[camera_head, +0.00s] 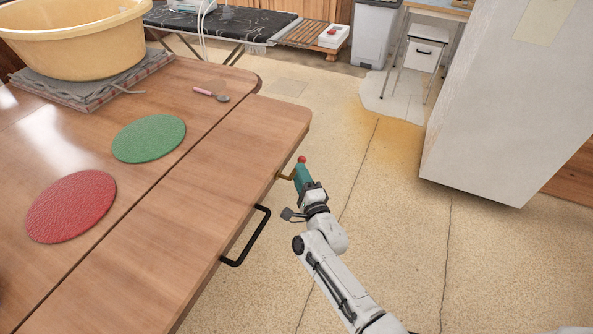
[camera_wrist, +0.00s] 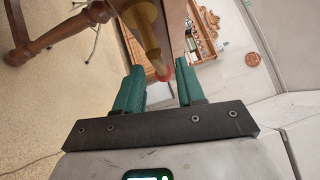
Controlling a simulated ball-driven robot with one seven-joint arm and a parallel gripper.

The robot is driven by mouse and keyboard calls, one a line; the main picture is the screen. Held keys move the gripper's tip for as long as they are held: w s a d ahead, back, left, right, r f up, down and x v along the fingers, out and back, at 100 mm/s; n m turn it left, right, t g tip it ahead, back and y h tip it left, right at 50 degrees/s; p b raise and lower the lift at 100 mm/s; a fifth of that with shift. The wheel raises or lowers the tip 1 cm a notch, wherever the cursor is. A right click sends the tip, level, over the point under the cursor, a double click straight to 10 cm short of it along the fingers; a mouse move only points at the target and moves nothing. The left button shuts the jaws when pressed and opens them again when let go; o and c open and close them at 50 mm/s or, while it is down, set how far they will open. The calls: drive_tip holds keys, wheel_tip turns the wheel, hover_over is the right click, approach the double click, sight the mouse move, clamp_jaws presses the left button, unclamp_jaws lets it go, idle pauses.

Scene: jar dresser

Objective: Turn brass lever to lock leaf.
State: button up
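The wooden table leaf (camera_head: 215,195) is level with the rest of the tabletop, with a narrow seam between them. The brass lever (camera_head: 285,177) sticks out from under the leaf's right edge and has a red knob (camera_head: 302,159). In the wrist view, the brass lever (camera_wrist: 143,32) reaches down from the top and its red tip (camera_wrist: 165,73) lies between my green fingers. My gripper (camera_head: 301,172) is beside the leaf's edge at the lever. In the wrist view, my gripper (camera_wrist: 160,72) is open, with gaps on both sides of the lever.
A black handle (camera_head: 247,237) juts from the leaf's edge, left of my arm. A red mat (camera_head: 72,206), green mat (camera_head: 149,138), spoon (camera_head: 211,95) and yellow basin (camera_head: 80,40) are on the table. A large white cabinet (camera_head: 500,110) stands right; floor between is clear.

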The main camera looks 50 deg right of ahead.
drive_tip(key=shift+x, duration=1.6)
clamp_jaws()
